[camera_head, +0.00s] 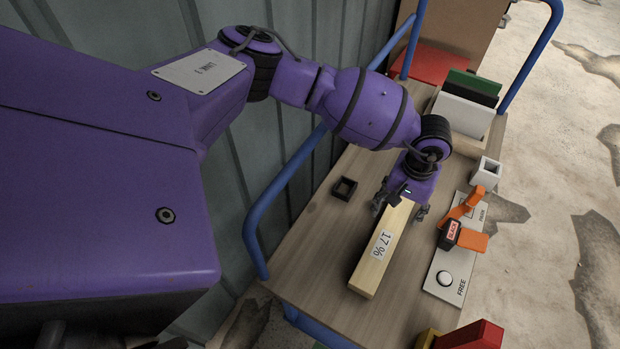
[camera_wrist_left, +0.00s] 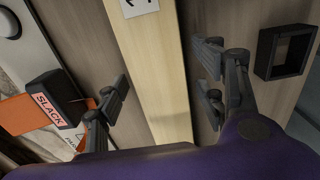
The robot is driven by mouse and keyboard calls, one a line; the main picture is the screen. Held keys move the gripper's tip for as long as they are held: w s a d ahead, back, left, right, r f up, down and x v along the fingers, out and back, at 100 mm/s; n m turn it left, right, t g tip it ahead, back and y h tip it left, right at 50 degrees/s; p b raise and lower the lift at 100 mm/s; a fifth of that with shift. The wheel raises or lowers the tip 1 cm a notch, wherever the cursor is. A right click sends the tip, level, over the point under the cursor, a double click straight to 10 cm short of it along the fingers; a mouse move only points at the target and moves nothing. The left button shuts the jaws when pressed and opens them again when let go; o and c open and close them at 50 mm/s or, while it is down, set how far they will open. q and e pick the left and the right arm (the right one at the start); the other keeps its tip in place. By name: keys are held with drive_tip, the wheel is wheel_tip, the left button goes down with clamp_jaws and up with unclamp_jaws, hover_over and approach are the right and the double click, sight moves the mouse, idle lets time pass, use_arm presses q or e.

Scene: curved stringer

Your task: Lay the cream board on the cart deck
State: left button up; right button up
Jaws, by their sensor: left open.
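The cream board (camera_head: 382,252) is a long pale bar with a white "17 %" label. It appears to lie on the brown cart deck (camera_head: 322,240), slanting across its middle. It also shows in the left wrist view (camera_wrist_left: 158,75), running between the fingers with a gap on each side. My left gripper (camera_head: 401,207) is open over the board's far end, one finger on each side. The far end is partly hidden under the gripper. My right gripper is not in view.
Right of the board is a pale panel (camera_head: 441,265) with a round white button, an orange lever (camera_head: 465,203) and a black block marked SLACK (camera_head: 449,234). A small black square frame (camera_head: 344,189) lies left. Blue rails (camera_head: 285,178) border the cart. A red block (camera_head: 478,335) stands near.

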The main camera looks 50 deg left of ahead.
sight(399, 209)
use_arm(q)
wheel_tip(399, 209, up, 12)
drive_tip(key=shift+r, duration=0.15)
drive_tip(key=shift+w, duration=0.1)
idle(0.5)
